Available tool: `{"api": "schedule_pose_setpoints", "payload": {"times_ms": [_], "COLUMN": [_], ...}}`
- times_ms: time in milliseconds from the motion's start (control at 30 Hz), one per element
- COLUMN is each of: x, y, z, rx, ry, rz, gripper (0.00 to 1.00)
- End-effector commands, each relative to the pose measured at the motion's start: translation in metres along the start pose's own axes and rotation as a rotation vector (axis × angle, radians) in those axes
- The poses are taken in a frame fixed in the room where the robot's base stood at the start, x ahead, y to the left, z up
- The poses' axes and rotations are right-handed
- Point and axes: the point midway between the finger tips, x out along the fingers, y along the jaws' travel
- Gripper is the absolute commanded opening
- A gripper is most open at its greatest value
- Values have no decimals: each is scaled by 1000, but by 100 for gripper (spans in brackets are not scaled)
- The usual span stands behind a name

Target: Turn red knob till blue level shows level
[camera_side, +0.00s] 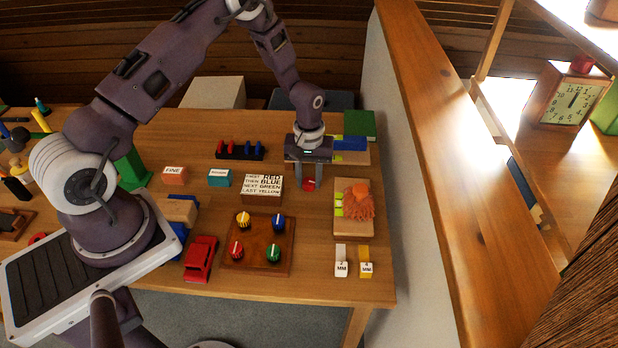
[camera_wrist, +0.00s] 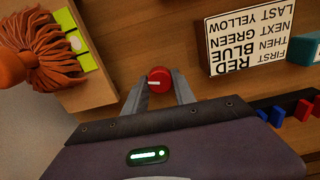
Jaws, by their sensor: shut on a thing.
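A round red knob (camera_wrist: 160,79) with a short white mark shows in the wrist view. My gripper (camera_wrist: 160,88) has one finger on each side of it and is shut on it. In the side view my gripper (camera_side: 309,180) points down at the table's back right, with the red knob (camera_side: 308,185) at its fingertips. A blue block-like thing (camera_side: 351,144) lies just right of my gripper; I cannot tell whether it is the blue level, and no level reading can be made out.
A lettered sign block (camera_side: 262,189) stands left of my gripper, and a rack of red and blue pieces (camera_side: 240,151) behind it. A board with several coloured knobs (camera_side: 258,262) is nearer the front. A wooden block with an orange tassel (camera_side: 354,222) stands right, near the partition (camera_side: 440,150).

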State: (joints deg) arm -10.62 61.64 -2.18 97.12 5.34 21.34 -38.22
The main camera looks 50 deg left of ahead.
Motion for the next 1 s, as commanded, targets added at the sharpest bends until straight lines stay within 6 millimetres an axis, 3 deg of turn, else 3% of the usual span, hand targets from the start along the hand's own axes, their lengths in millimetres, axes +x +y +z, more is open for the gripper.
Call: {"api": "schedule_pose_setpoints", "payload": {"times_ms": [600, 1000], "x": [-1, -1], "y": [1, 1], "z": [0, -1], "rx": [542, 728], "ry": [1, 2], "rz": [1, 1], "gripper": [0, 0]}}
